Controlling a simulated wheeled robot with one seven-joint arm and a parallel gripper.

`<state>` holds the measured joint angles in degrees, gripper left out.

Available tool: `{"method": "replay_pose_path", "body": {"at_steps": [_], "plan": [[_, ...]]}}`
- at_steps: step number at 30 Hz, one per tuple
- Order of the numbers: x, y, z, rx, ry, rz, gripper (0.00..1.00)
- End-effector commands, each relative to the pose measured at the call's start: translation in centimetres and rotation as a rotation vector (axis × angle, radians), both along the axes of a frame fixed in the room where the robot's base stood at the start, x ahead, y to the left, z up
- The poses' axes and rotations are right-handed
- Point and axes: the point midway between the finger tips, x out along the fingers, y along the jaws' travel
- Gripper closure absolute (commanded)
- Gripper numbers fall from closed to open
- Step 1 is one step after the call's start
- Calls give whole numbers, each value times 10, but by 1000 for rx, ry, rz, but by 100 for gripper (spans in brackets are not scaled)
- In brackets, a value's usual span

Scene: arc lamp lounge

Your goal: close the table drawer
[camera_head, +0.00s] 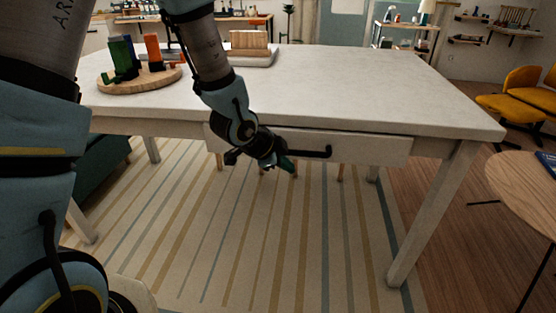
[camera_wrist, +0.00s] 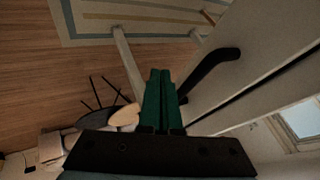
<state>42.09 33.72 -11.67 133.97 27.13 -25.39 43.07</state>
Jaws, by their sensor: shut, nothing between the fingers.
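The white table (camera_head: 400,100) has a wide drawer (camera_head: 375,148) under its front edge. The drawer front carries a dark bar handle (camera_head: 325,153). The drawer front (camera_wrist: 262,45) and handle (camera_wrist: 212,68) also show in the wrist view, with a dark gap line along the drawer's edge. I cannot tell how far the drawer stands out. My gripper (camera_head: 288,165) is in front of the drawer, just left of the handle in the head view. In the wrist view its green fingers (camera_wrist: 162,75) are together and empty, apart from the handle. My arm hides the drawer front's left part.
A round wooden board (camera_head: 165,77) with coloured items and a wooden rack (camera_head: 250,43) stand on the table. A striped rug (camera_head: 250,240) lies underneath. A round wooden table (camera_head: 525,190) and yellow chairs (camera_head: 525,85) are at the right. Floor before the drawer is clear.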

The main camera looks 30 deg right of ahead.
Motion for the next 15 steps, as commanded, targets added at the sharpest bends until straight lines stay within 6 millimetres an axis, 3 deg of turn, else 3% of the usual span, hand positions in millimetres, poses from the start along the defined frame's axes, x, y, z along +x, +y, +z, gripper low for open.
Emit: {"method": "replay_pose_path", "body": {"at_steps": [1, 6, 15], "plan": [[9, -5, 9, -3, -2, 5, 100], [22, -16, 10, -3, -1, 4, 100], [26, -19, 10, -2, -2, 3, 100]]}}
